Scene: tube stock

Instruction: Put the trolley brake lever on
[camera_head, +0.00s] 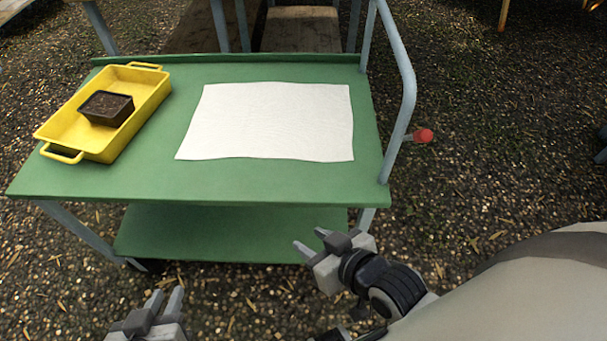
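The green trolley (250,183) stands in front of me, with a grey-blue push handle (407,90) on its right side. A lever with a red knob (423,135) sticks out to the right from the handle post; I take it for the brake lever. My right gripper (308,241) is at the trolley's front right, apart from the lever, with its fingers spread and nothing between them. My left gripper (165,299) is at the lower left, in front of the trolley, with its fingers apart and empty. Neither gripper touches the trolley.
A yellow tray (68,125) with a dark pot of soil (107,107) sits on the left of the trolley's top. A white sheet (270,120) lies in the middle. A lower green shelf (220,232) is below. Gravel ground right of the handle is clear. Wooden structures stand behind.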

